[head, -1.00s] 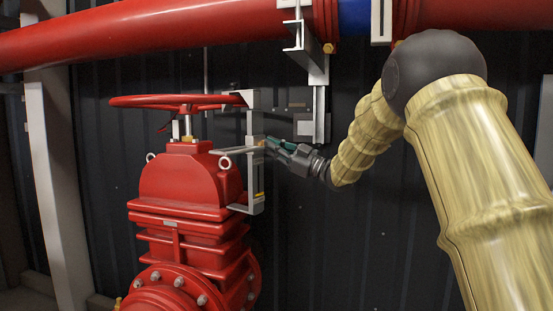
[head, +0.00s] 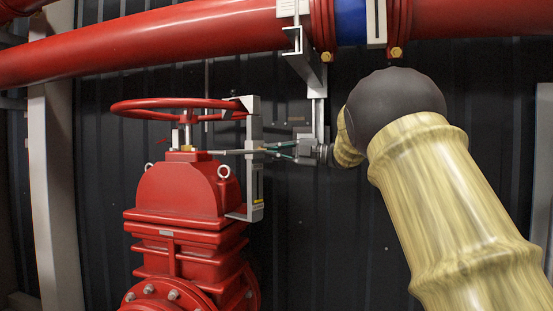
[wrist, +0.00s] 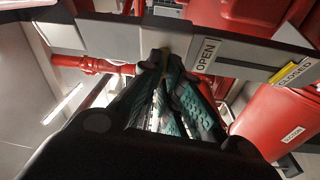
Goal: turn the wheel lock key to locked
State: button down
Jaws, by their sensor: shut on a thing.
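A grey lock bracket (head: 254,165) stands at the right side of the red valve, by the red handwheel (head: 165,104). In the wrist view the bracket's plate (wrist: 110,38) carries an OPEN label (wrist: 206,54) and a yellow-marked CLOSED label (wrist: 295,72). My gripper (head: 266,149) is at the bracket's right face. In the wrist view its fingertips (wrist: 163,62) are together at the plate, left of the OPEN label, shut on a small brassy piece, apparently the lock key (wrist: 163,68). The fingers hide most of it, so its turn angle cannot be told.
The red valve body (head: 180,190) stands below the handwheel. A large red pipe (head: 150,42) crosses above, with a steel support (head: 310,70) hanging behind my gripper.

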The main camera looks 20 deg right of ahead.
jog(key=shift+n+g+b, duration=0.3)
jog(key=shift+n+b, duration=0.2)
jog(key=shift+n, duration=0.4)
jog(key=c, duration=1.6)
grip_release()
jog(key=shift+a, duration=0.15)
jog(key=shift+c, duration=0.2)
jog(key=shift+d+h, duration=0.2)
jog(key=shift+h, duration=0.1)
jog(key=v, duration=1.2)
